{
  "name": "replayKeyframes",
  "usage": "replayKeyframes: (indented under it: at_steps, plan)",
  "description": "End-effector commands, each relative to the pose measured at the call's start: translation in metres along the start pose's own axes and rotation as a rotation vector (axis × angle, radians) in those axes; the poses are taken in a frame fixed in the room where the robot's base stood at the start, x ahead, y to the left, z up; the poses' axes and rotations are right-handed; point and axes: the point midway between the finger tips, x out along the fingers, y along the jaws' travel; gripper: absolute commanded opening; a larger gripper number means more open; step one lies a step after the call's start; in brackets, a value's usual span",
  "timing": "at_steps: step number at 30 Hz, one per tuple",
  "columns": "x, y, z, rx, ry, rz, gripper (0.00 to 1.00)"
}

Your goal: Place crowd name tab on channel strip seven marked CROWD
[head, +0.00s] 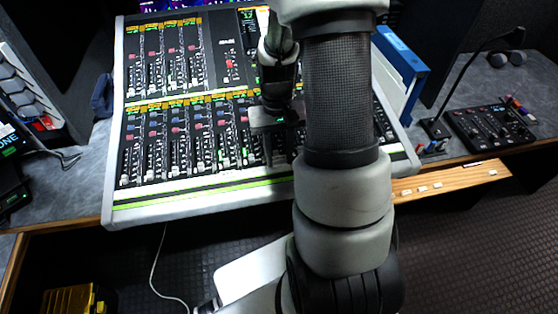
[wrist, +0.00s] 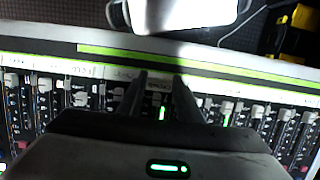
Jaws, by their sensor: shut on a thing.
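My gripper (wrist: 161,78) is low over the front of the mixing console (head: 205,190), fingers close together and shut on a small pale piece, the crowd name tab (wrist: 159,86). The tab is mostly hidden between the fingers, and its lettering is too dark to read surely. The fingertips reach the pale label strip (wrist: 75,68) along the channel faders; I cannot tell whether the tab touches it. In the head view my gripper (head: 276,122) is partly visible over the lower fader bank, and my arm hides the strips right of it.
A wooden ledge (head: 450,182) at the console's front right carries several small white tabs (head: 437,185). A blue binder (head: 400,60) stands right of the console. A small control panel (head: 490,125) with a gooseneck microphone (head: 465,75) is farther right. Fader caps rise close around my fingers.

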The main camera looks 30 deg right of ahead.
Motion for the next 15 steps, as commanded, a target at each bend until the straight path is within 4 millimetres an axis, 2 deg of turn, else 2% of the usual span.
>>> replayKeyframes:
  at_steps: [1,4,14,15]
  plan:
    - [0.011,0.000,-0.001,0.000,-0.004,0.000,0.11]
    - [0.023,0.000,-0.002,0.000,-0.003,0.000,0.11]
    - [0.026,0.000,-0.003,0.000,-0.001,0.000,0.11]
    - [0.026,0.000,-0.004,0.000,-0.001,0.000,0.34]
